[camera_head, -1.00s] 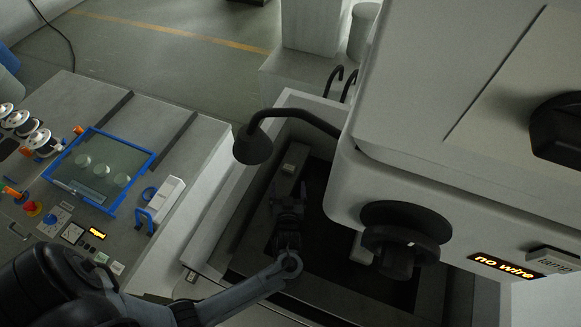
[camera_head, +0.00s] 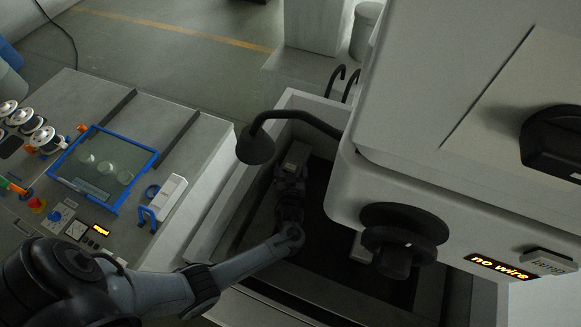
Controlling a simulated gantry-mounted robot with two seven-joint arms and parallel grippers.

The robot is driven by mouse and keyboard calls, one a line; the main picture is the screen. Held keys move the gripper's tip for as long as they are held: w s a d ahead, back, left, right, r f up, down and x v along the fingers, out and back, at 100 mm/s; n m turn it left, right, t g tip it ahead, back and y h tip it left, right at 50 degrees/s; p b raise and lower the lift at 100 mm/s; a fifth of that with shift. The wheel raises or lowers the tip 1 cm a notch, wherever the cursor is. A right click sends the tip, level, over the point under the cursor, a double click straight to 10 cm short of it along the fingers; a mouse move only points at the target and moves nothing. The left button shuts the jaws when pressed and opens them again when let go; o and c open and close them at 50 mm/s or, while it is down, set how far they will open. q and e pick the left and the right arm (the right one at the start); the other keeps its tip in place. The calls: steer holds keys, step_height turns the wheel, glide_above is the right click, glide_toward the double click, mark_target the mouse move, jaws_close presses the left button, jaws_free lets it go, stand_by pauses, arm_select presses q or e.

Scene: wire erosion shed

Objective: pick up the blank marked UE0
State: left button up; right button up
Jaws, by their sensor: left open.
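My left gripper (camera_head: 292,168) reaches down into the dark tank (camera_head: 225,232) of the machine, over a grey ledge (camera_head: 299,152) along its inner side. Its jaws are open. A small pale block showed on that ledge earlier; the gripper now covers the spot, and I cannot tell whether the jaws are around it or above it. No marking UE0 can be read anywhere. My right gripper is not in view.
A black gooseneck lamp (camera_head: 256,147) hangs close to the gripper. The machine head (camera_head: 385,222) with a "no wire" display (camera_head: 500,267) overhangs the tank at right. A bench with a blue-framed clear-lidded box (camera_head: 120,206), spools and controls stands at left.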

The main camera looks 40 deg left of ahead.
arm_select(q)
steer(key=c, duration=1.2)
steer(key=shift+c, duration=0.6)
steer(key=shift+r, duration=0.2)
